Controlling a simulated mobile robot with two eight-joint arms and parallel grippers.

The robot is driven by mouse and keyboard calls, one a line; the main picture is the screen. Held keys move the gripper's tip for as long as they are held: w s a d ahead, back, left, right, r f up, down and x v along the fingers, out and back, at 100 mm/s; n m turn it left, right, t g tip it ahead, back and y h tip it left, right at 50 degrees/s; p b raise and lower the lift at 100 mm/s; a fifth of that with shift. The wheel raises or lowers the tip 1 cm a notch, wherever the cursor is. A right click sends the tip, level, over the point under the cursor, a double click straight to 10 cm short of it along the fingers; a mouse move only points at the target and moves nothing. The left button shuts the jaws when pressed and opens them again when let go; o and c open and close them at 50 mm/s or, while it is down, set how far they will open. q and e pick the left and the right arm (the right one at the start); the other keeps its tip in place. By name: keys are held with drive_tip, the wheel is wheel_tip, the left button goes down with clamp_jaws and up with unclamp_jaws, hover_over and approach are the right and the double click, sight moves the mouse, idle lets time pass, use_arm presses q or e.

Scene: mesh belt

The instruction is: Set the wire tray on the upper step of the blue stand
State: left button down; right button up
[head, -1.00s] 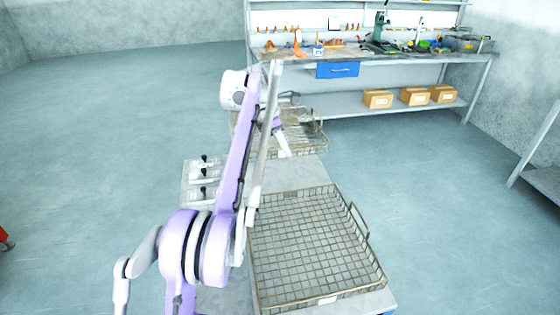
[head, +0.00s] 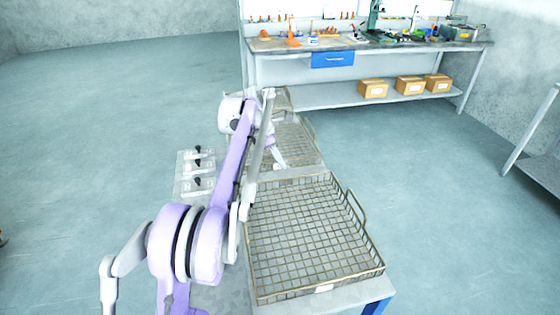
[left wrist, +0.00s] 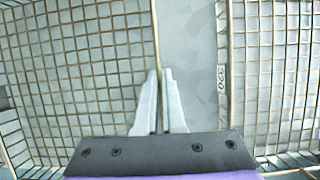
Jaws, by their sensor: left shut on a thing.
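Two wire trays show in the head view. The far wire tray (head: 300,143) is partly hidden behind my left arm. My left gripper (head: 279,163) is at its near edge. In the left wrist view the gripper (left wrist: 159,76) is shut on the rim of a wire tray (left wrist: 75,65); I take it to be the far one. A narrow grey strip separates it from another tray with a white label (left wrist: 222,77). The near wire tray (head: 305,235) lies flat on a grey top with a blue leg (head: 378,306). I cannot make out the stand's steps. My right gripper is out of view.
Open floor lies to the right; a grey shelf (head: 545,170) is at the right edge.

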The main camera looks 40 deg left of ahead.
use_arm(q)
drive_tip(key=c, duration=1.5)
unclamp_jaws()
drive_tip(key=shift+f, duration=0.15)
drive_tip(key=o, duration=0.5)
drive_tip(key=p+v, duration=0.1)
drive_tip(key=v, duration=1.1)
drive_tip(key=shift+s, duration=0.1)
